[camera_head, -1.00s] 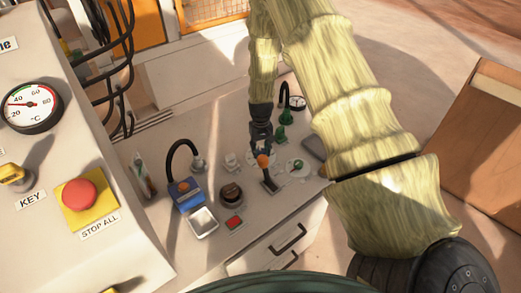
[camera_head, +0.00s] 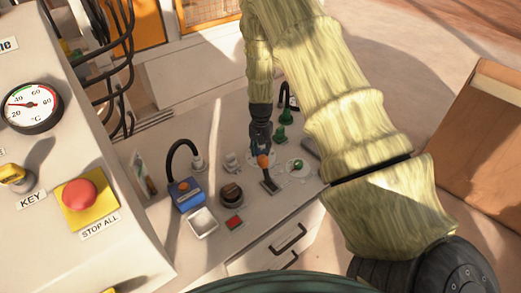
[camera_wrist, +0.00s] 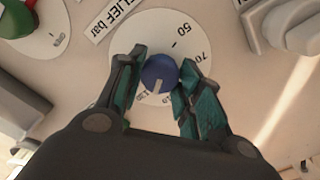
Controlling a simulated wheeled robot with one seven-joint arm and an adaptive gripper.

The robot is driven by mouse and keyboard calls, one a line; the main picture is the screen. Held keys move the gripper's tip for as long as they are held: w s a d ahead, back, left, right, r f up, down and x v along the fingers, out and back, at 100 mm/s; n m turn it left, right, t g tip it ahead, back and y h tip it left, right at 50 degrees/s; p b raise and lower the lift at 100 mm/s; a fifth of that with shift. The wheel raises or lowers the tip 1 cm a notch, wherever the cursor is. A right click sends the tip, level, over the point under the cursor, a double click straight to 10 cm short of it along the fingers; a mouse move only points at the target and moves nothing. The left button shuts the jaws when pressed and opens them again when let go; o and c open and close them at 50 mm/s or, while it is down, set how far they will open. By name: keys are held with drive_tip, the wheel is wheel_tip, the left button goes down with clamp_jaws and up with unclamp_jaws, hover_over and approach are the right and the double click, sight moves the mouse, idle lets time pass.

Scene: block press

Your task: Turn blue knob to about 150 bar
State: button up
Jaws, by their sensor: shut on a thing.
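The blue knob (camera_wrist: 160,73) sits at the middle of a round white dial (camera_wrist: 158,27) in the wrist view. A pale line on the knob points toward the bottom of the picture, near small numbers that are hard to read. The marks 50 and 70 show at the upper right of the dial. My gripper (camera_wrist: 159,78) is shut on the knob, one teal-padded finger on each side. In the head view my gripper (camera_head: 261,144) reaches down to the panel, and the knob is hidden.
A "RELIEF bar" label (camera_wrist: 112,14) lies beside the dial. A green knob (camera_wrist: 18,18) is at upper left of the wrist view. A red STOP ALL button (camera_head: 79,195) is left.

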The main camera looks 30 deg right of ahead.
sight(261, 151)
drive_tip(key=m, duration=0.5)
drive_tip(key=shift+m, duration=0.3)
drive_tip(key=m+p, duration=0.1)
drive_tip(key=m, duration=0.4)
drive_tip(key=shift+m, duration=0.3)
drive_tip(key=o, duration=1.1)
drive_tip(key=shift+c, duration=0.2)
drive_tip(key=shift+r, duration=0.1)
wheel_tip(261, 151, up, 12)
idle(0.3)
